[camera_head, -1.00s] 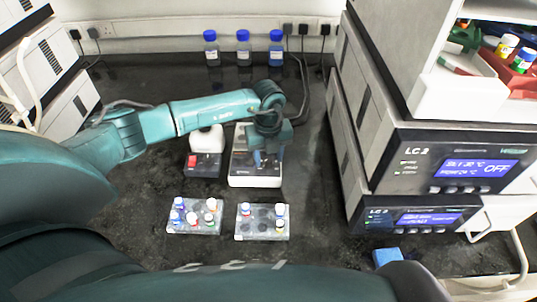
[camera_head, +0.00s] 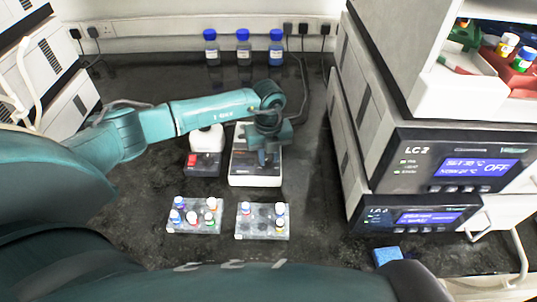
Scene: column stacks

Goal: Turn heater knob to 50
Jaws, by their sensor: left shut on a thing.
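The heater (camera_head: 255,179) is a small white box with a grey top, on the dark bench near the middle of the head view. My left gripper (camera_head: 267,160) reaches down over the right part of the heater, with its fingers close together. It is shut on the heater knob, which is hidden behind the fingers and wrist. The knob's setting cannot be read. My right gripper is not in view.
A small device with a red part (camera_head: 203,168) stands just left of the heater. Two vial racks (camera_head: 195,228) (camera_head: 262,234) stand in front. Three blue-capped bottles (camera_head: 243,52) stand at the back. Stacked LC instruments (camera_head: 420,165) border the right. A blue block (camera_head: 387,256) lies lower right.

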